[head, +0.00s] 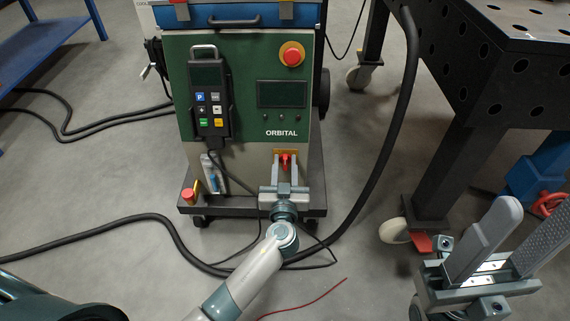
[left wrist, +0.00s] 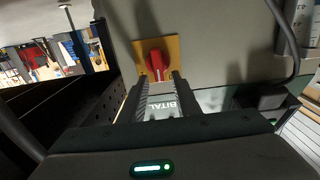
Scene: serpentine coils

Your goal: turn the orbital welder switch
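The orbital welder (head: 245,90) is a green and grey cabinet marked ORBITAL. Its switch is a red knob (head: 285,161) on a yellow plate, low on the front panel. The knob (left wrist: 156,64) and its yellow plate (left wrist: 174,46) also show in the left wrist view, just past the fingertips. My left gripper (head: 287,168) points at the switch with its fingers parted on either side of the knob. In the left wrist view the left gripper (left wrist: 161,82) is open, and I cannot tell whether it touches the knob. My right gripper (head: 508,235) is open and empty.
A pendant (head: 209,95) hangs on the welder's front, with a red emergency button (head: 292,55) and dark display (head: 282,94) beside it. A perforated welding table (head: 500,60) stands at right. Black cables (head: 140,222) run across the floor around the cart.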

